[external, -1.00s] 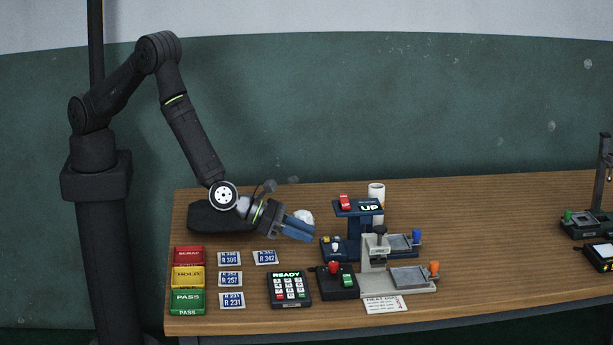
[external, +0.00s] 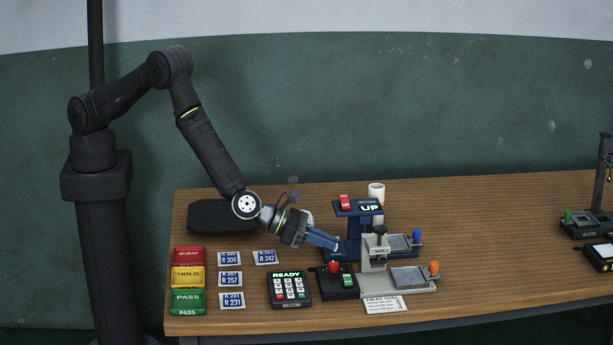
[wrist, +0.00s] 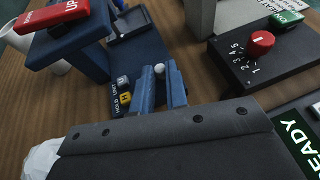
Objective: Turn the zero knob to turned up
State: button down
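The blue gauge (external: 354,226) stands near the middle of the table, with a red switch and a display reading "UP" on its top. A small white round knob (wrist: 159,69) on it, which I take to be the zero knob, shows in the wrist view; its label is not readable. My gripper (external: 338,246) is tilted down at the left of the gauge's base. In the wrist view its blue fingers (wrist: 161,75) have the white knob between or just beyond their tips. The gap is narrow, and I cannot tell whether they touch the knob. In the external view the fingers hide the knob.
Small HOLD and UNIT buttons (wrist: 122,95) sit left of the fingers. A black box with a red numbered knob (wrist: 261,42) is close on the right. A grey gauge (external: 375,265) and a READY keypad (external: 289,289) stand in front. A white cup (external: 377,191) is behind.

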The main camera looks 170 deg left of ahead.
jog(key=shift+s+a, duration=0.1)
jog(key=shift+r+m+t, duration=0.1)
jog(key=shift+m+t, duration=0.5)
jog(key=shift+t, duration=0.1)
jog(key=shift+s+a+m+t+h, duration=0.15)
jog(key=shift+m+t+h, duration=0.25)
jog(key=shift+m+t, duration=0.6)
jog(key=shift+t, duration=0.1)
jog(key=c, duration=1.4)
grip_release()
jog(key=shift+c, duration=0.2)
jog(key=shift+s+d, duration=0.1)
jog(key=shift+d, duration=0.1)
jog(key=v, duration=1.7)
jog(key=shift+r, duration=0.3)
